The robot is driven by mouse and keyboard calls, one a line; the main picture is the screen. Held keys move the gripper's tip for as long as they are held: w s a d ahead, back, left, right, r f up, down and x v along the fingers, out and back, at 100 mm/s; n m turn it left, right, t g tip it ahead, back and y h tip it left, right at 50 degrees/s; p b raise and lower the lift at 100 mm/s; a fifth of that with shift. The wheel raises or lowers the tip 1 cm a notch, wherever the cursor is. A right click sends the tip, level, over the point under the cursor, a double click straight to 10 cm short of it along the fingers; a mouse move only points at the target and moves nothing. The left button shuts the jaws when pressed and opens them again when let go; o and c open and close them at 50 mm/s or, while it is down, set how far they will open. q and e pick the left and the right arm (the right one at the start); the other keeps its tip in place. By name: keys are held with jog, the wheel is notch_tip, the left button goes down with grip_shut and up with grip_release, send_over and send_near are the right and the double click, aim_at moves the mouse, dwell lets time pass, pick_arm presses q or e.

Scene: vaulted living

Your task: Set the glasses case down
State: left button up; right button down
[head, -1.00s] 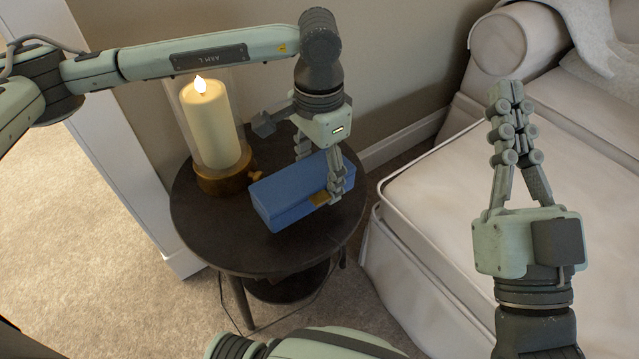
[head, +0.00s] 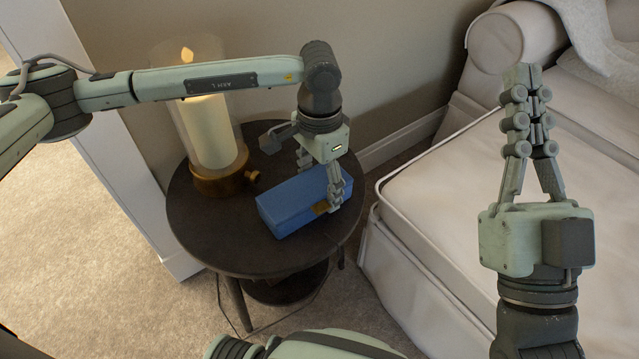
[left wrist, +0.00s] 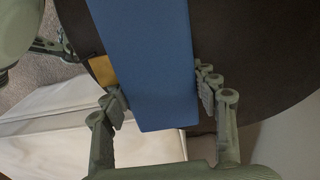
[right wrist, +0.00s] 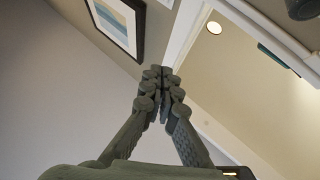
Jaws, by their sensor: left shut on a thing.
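The glasses case (head: 290,206) is a blue box with a gold clasp, low over or on the round dark side table (head: 205,235). I cannot tell whether its underside touches the top. My left gripper (head: 322,192) is shut on it near its right end, from above. In the left wrist view the case (left wrist: 150,65) lies between the two fingers (left wrist: 165,95), with the dark table top behind it. My right gripper (head: 528,85) is up over the sofa, fingertips together, holding nothing; the right wrist view shows the closed fingers (right wrist: 160,85) too.
A candle in a glass cylinder (head: 212,125) on a brass base (head: 218,180) stands at the table's back left, behind the case. A pale sofa (head: 440,220) is to the right. The table's front and left parts are bare.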

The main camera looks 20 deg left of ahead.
pick_arm(q)
jog(key=o, duration=1.3)
jog(key=shift+c, duration=0.2)
jog(key=shift+r, duration=0.15)
pick_arm(e)
jog(key=shift+w, duration=0.1)
pick_arm(q)
notch_tip(320, 180, up, 12)
jog(key=p, duration=0.1)
jog(key=shift+p, duration=0.3)
pick_arm(e)
jog(key=f+g, duration=0.1)
jog(key=w+a+f+g, duration=0.1)
jog(key=shift+f, duration=0.35)
